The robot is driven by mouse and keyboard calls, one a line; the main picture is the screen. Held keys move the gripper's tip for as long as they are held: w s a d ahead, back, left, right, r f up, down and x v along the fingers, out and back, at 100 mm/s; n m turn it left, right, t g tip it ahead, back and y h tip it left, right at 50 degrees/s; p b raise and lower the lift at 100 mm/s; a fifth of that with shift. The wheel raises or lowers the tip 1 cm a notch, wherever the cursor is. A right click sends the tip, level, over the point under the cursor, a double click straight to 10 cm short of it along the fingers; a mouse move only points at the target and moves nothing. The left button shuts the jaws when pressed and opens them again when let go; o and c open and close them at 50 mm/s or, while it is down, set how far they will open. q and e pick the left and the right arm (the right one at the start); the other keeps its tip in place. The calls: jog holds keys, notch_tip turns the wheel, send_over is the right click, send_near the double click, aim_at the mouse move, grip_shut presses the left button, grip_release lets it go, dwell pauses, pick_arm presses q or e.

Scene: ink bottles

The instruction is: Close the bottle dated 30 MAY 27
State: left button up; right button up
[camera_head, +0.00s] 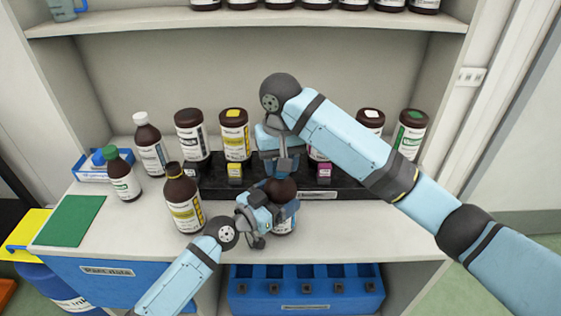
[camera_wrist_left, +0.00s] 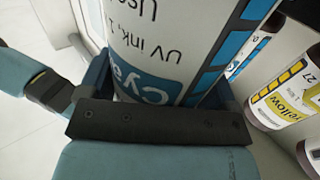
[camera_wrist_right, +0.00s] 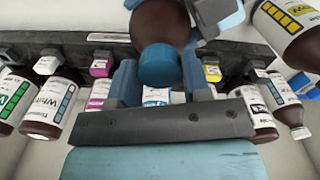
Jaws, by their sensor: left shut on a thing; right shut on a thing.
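A brown ink bottle (camera_head: 283,226) with a cyan label stands upright at the shelf front. My left gripper (camera_head: 262,213) is shut around its body; the left wrist view shows the label (camera_wrist_left: 150,45) reading "UV ink" and part of "Cyan". My right gripper (camera_head: 284,163) is above it, shut on a blue cap (camera_wrist_right: 158,66) at the bottle's top. I cannot tell whether the cap is seated. A yellow-labelled bottle (camera_head: 183,203) stands to the left, its top brown and seemingly capless; a label ending in "27" (camera_wrist_left: 290,93) shows in the left wrist view. No full date is readable.
A green-capped bottle (camera_head: 122,178), a white-capped bottle (camera_head: 150,150), a small blue tray (camera_head: 88,174) and a green mat (camera_head: 70,219) are at left.

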jog(key=m, duration=0.4)
jog(key=o, duration=1.1)
notch_tip(320, 180, up, 12)
pick_arm(q)
jog(key=o, duration=1.5)
jog(key=shift+o, duration=0.2)
jog(key=b+v, duration=0.1)
jog(key=v, duration=1.2)
jog(key=shift+s+a+b, duration=0.3)
jog(key=shift+b, duration=0.05)
pick_arm(e)
jog(key=shift+f, duration=0.85)
